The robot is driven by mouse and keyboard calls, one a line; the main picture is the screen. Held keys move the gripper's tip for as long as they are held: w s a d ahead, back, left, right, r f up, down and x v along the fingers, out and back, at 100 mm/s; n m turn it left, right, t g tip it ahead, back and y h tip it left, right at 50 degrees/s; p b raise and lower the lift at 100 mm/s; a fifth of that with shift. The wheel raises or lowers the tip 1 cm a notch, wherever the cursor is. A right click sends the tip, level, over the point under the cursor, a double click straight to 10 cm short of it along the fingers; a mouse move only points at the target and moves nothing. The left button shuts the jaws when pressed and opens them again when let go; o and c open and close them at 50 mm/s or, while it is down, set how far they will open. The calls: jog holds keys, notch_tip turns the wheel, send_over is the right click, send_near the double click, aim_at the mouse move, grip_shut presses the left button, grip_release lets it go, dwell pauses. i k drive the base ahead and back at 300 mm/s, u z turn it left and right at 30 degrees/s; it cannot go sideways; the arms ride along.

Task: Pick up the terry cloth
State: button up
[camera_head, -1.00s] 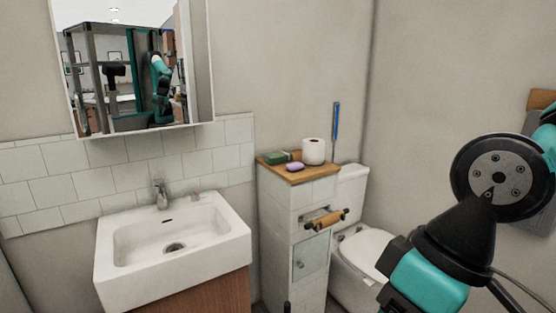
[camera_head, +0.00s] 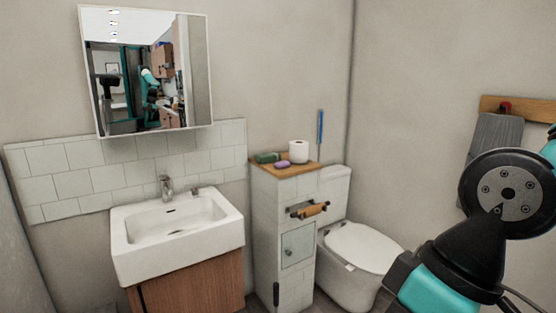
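A grey cloth (camera_head: 492,145) hangs from a wooden rack on the right wall, partly hidden behind my arm. A small green folded-looking item (camera_head: 268,157) lies on the wooden top of the tiled cabinet, at its back left. I cannot tell for sure which of these is the terry cloth. My arm fills the lower right of the view. My gripper is out of the frame, so its fingers and anything in them do not show.
A white sink (camera_head: 178,231) stands left of the tiled cabinet (camera_head: 270,212). A toilet paper roll (camera_head: 299,152) and a purple soap-like item (camera_head: 282,165) are on the cabinet top. A toilet (camera_head: 362,250) stands right of it. A mirror cabinet (camera_head: 147,70) hangs above the sink.

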aim_at(266, 158)
jog(key=z, duration=0.5)
jog(key=i, duration=0.9)
jog(key=z, duration=0.5)
jog(key=i, duration=0.95)
jog(key=u, duration=0.45)
jog(key=i, duration=0.7)
jog(key=u, duration=1.05)
jog(key=i, duration=0.55)
jog(key=u, duration=0.4)
